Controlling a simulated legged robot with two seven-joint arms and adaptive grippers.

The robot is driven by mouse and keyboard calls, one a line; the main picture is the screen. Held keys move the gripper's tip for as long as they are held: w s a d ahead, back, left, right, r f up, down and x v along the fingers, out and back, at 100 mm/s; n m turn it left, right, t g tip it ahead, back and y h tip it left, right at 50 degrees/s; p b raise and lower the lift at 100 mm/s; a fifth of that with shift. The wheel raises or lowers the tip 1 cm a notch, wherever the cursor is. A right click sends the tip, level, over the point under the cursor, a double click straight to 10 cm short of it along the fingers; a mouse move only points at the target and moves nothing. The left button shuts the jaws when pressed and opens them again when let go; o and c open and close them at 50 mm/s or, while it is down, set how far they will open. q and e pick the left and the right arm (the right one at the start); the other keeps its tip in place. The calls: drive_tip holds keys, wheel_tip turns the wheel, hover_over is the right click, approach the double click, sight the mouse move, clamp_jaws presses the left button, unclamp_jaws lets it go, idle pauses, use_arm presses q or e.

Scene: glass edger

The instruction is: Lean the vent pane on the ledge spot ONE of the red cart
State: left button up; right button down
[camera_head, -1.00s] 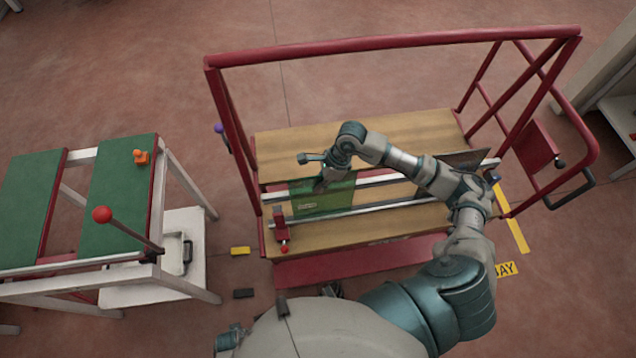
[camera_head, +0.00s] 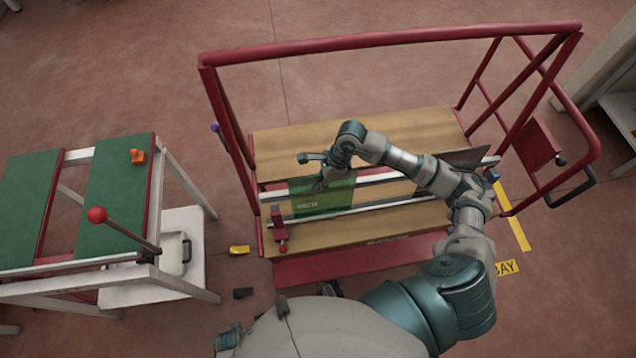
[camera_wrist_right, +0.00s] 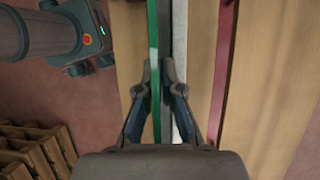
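The vent pane, a green see-through sheet (camera_head: 325,203) with a small white label, stands on the rails of the red cart (camera_head: 390,38), near the left end. It looks leaned back, but its lower-edge contact is unclear. My right gripper (camera_head: 321,183) is at its top edge. In the right wrist view the pane (camera_wrist_right: 153,35) shows as a thin green strip between the fingers (camera_wrist_right: 159,78) of this gripper. It lies nearer the left finger, with a narrow gap towards the right finger. No spot number is readable. My left gripper is not visible.
A red clamp-like stop (camera_head: 279,228) sits just left of the pane. A dark panel (camera_head: 470,158) stands at the rails' right end. A green-topped table (camera_head: 115,195) with a red-knobbed lever stands left. Wooden pallets (camera_wrist_right: 35,150) show in the wrist view.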

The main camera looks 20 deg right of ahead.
drive_tip(key=shift+d+f, duration=0.1)
drive_tip(key=shift+d, duration=0.05)
drive_tip(key=c, duration=1.2)
unclamp_jaws()
drive_tip(key=shift+c, duration=0.2)
drive_tip(key=shift+a, duration=0.3)
drive_tip(key=v, duration=1.2)
drive_tip(key=shift+d, duration=0.15)
